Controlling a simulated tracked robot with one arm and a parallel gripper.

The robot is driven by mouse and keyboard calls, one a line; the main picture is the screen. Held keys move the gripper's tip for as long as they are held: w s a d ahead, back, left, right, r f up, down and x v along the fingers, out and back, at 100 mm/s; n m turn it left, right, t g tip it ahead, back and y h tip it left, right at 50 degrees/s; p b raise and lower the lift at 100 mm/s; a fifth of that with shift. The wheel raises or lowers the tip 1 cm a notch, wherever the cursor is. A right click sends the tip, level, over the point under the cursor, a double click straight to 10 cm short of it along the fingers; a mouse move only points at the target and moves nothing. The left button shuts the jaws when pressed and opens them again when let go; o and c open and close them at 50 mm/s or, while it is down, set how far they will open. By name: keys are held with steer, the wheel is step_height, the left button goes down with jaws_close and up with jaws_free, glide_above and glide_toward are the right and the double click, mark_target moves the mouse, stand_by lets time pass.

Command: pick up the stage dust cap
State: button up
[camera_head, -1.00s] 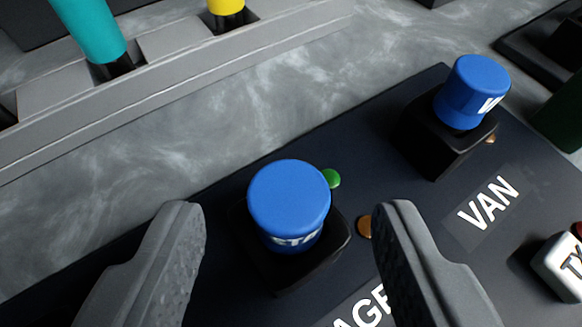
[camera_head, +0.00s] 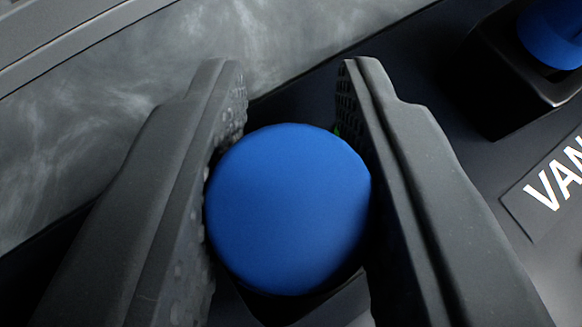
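The stage dust cap (camera_head: 288,210) is a round blue cap seen from above in the middle of the camera view. It sits at a black socket on the dark panel, whose edge shows below it. My gripper (camera_head: 295,85) is shut on the cap, with one dark, textured finger against its left side and one against its right. The cap's lettering and the panel label beside it are hidden.
A second blue cap (camera_head: 553,38) stands on a black socket (camera_head: 510,90) at the upper right, near a VAN label (camera_head: 555,185). Bare grey mottled surface (camera_head: 130,130) lies at the upper left.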

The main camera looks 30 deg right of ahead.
steer(key=shift+c, duration=0.8)
steer(key=shift+r, duration=0.1)
